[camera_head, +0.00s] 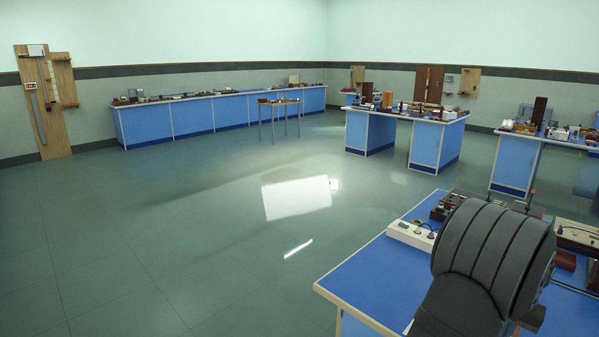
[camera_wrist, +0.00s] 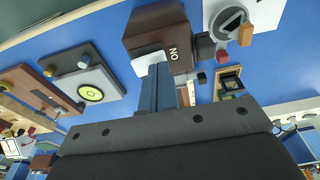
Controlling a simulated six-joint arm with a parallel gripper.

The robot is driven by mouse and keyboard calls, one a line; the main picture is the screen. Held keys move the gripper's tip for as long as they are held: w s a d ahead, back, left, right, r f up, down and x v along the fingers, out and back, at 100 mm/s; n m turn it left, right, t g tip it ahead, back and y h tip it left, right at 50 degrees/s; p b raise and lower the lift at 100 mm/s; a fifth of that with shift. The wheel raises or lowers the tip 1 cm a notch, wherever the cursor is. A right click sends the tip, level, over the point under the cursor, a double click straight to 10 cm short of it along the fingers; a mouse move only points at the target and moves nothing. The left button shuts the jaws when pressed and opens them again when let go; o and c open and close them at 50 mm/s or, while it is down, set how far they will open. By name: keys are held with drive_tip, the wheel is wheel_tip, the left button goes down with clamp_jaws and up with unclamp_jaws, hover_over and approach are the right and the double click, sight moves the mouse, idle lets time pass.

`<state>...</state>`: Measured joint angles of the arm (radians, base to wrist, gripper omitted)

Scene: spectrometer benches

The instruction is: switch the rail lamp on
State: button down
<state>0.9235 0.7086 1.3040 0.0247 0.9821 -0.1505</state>
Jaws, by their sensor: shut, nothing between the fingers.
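In the wrist view my gripper (camera_wrist: 160,72) is shut and empty. Its fingertips are at a brown box (camera_wrist: 155,27) that stands on a blue bench top. The box has a white rocker-like part (camera_wrist: 148,60) and white letters reading ON beside it, turned in the picture. The fingertips overlap the white part's edge; I cannot tell whether they touch it, and they hide some of it. Which way the switch is set does not show clearly. I cannot make out the rail lamp or any light from it. The head view does not show my fingers.
Left of the box are a grey plate with a yellow disc (camera_wrist: 91,93) and a wooden board (camera_wrist: 35,92). In the head view, my arm covers part of the near blue bench (camera_head: 365,285).

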wheel_tip(320, 180, up, 7)
idle(0.7)
drive_tip(key=shift+f, duration=0.1)
drive_tip(key=shift+f, duration=3.5)
drive_tip(key=shift+r, duration=0.15)
